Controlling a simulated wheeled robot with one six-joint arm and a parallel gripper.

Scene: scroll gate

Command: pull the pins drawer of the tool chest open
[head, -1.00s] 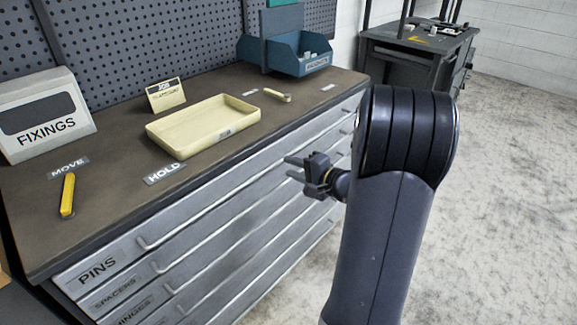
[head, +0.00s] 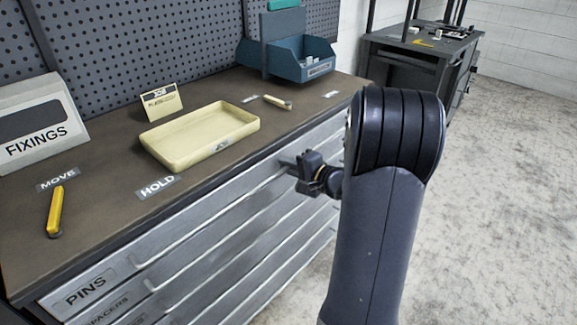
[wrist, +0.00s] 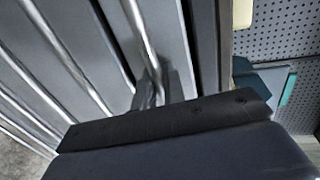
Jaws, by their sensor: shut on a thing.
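The tool chest has a stack of grey drawers under a dark brown top. The pins drawer (head: 85,288) is the top one, labelled PINS, with a long silver bar handle. Its front looks level with the drawers below, so it appears shut. My gripper (head: 297,166) is at this drawer's front, toward the right part of the handle. In the wrist view, my gripper (wrist: 150,90) has its fingers at a silver bar handle (wrist: 140,35), shut on it. The fingertips are partly hidden by the wrist housing.
On the top lie a cream tray (head: 200,138), a yellow lever (head: 55,212) by the MOVE label, and a FIXINGS box (head: 40,125). A blue bin (head: 300,60) stands at the back. Clear floor (head: 500,200) lies to the right; a dark cart (head: 410,65) stands beyond.

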